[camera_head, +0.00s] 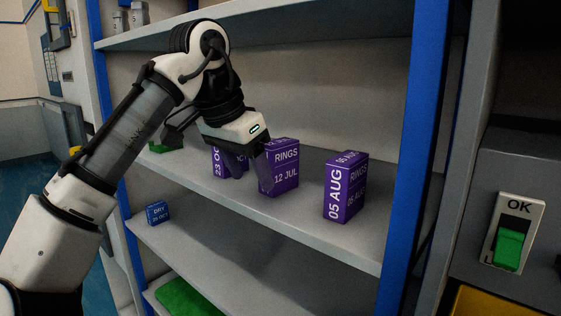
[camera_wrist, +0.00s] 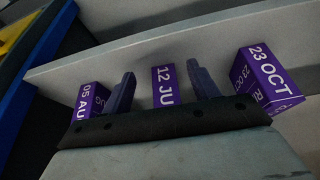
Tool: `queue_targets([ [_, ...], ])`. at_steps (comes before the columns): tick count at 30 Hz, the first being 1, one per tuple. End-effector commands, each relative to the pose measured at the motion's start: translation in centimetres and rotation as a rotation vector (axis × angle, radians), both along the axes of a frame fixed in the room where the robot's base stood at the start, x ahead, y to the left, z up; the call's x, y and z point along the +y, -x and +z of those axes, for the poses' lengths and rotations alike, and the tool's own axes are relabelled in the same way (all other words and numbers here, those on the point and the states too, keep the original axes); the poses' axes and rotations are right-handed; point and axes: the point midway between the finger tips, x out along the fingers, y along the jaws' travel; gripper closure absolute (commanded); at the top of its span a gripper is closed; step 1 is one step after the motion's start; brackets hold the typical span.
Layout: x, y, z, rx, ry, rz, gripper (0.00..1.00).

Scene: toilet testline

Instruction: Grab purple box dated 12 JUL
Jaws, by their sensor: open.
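The purple box dated 12 JUL (camera_head: 285,172) stands upright on the middle shelf, its face also reading RINGS. In the wrist view, the 12 JUL box (camera_wrist: 163,84) shows between the two fingers of my gripper (camera_wrist: 160,88), with a visible gap on each side. My gripper (camera_head: 247,167) is open and empty, its fingers pointing at the shelf; in the head view it partly overlaps the left side of the 12 JUL box. Whether a finger touches the box I cannot tell.
A purple 05 AUG box (camera_head: 345,188) stands to the right on the same shelf. A purple 23 OCT box (camera_head: 217,161) stands to the left, partly hidden by my gripper. A blue box (camera_head: 158,212) is on the shelf below. A blue post (camera_head: 415,130) bounds the right.

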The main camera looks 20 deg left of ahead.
Motion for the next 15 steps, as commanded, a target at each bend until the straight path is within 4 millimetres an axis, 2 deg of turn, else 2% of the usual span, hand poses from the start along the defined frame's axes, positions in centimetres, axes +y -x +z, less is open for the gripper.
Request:
queue_targets([
  [8,-0.9,-2.2,0.2,-0.001,-0.001,-0.001,0.4],
  [15,-2.5,-6.0,0.3,-0.001,-0.001,-0.001,0.4],
])
